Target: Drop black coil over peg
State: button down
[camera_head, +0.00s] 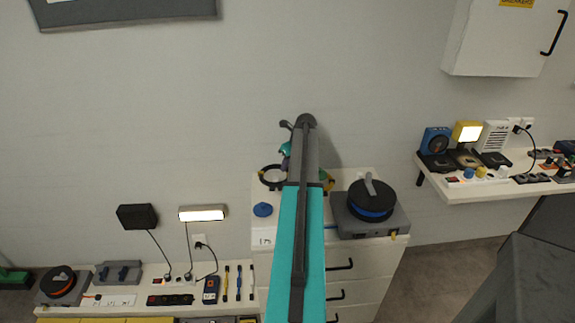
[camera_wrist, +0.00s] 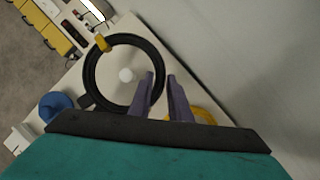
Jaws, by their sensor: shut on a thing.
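The black coil (camera_wrist: 90,72) is a ring with a yellow clip at its upper left in the wrist view. My gripper (camera_wrist: 160,77) is shut on the coil's right side, with the ring's band between its two fingers. In the head view the coil (camera_head: 264,180) is left of my arm, over the white cabinet top (camera_head: 285,238).
A blue round object (camera_head: 263,210) lies left of my arm; a grey unit with a black-and-blue reel (camera_head: 371,202) stands right. A yellow object (camera_wrist: 203,116) is partly hidden beside my gripper. The wall is close behind. A loaded shelf (camera_head: 480,190) is at right.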

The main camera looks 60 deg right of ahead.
aim_at(287, 173)
jog(key=shift+f+b, duration=0.55)
jog(key=shift+f, duration=1.65)
jog(key=c, duration=1.6)
grip_release()
jog(key=shift+o, duration=0.2)
jog(key=shift+r, duration=0.15)
jog(key=b+v, duration=0.1)
jog(key=v, duration=1.2)
jog(key=shift+s+r+b, duration=0.15)
jog(key=shift+r+b, duration=0.1)
jog(key=shift+b, duration=0.15)
